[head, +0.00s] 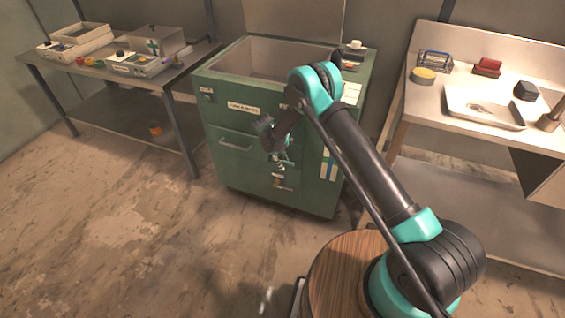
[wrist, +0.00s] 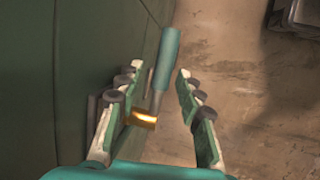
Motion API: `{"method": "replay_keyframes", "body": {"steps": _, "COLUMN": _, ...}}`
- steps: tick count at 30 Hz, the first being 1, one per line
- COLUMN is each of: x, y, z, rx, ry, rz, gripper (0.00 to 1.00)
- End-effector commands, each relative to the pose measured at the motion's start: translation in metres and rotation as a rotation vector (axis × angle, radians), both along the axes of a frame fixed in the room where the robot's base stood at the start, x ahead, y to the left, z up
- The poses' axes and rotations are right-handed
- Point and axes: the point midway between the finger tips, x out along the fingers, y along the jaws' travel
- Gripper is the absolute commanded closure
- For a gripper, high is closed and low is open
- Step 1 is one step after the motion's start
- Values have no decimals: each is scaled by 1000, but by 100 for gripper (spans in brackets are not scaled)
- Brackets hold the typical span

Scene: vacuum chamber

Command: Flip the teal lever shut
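The teal lever (wrist: 167,58) shows in the wrist view as a teal grip on a grey metal stem, with a shiny brass part (wrist: 143,119) at its base. It sticks out beside the green cabinet wall. My gripper (wrist: 162,74) is open, with one finger on each side of the lever; I see no clear grip on it. In the head view my gripper (head: 281,160) is in front of the green cabinet (head: 230,170), low on its front. The lever is hard to make out there, partly hidden by my gripper.
A small brass fitting (head: 279,182) sits on the cabinet front below my gripper. A drawer handle (head: 236,145) is to the left. A metal table (head: 120,100) stands at left and a white workbench (head: 450,110) at right. The floor in front is clear.

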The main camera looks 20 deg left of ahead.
Motion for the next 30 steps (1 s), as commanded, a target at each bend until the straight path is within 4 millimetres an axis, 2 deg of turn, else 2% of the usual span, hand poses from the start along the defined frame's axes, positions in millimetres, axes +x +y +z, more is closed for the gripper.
{"method": "replay_keyframes", "body": {"steps": 4, "x": -1, "y": 1, "z": 4, "rx": 0, "ry": 0, "rz": 0, "gripper": 63}}
{"method": "replay_keyframes", "body": {"steps": 8, "x": -3, "y": 5, "z": 18, "rx": 0, "ry": 0, "rz": 1, "gripper": 63}}
{"method": "replay_keyframes", "body": {"steps": 15, "x": -12, "y": 19, "z": 64, "rx": 0, "ry": 0, "rz": 1, "gripper": 63}}
{"method": "replay_keyframes", "body": {"steps": 21, "x": -17, "y": 29, "z": 96, "rx": 0, "ry": 0, "rz": 1, "gripper": 63}}
{"method": "replay_keyframes", "body": {"steps": 25, "x": -19, "y": 32, "z": 108, "rx": 0, "ry": 0, "rz": 1, "gripper": 63}}
{"method": "replay_keyframes", "body": {"steps": 30, "x": -20, "y": 34, "z": 113, "rx": 0, "ry": 0, "rz": 0, "gripper": 63}}
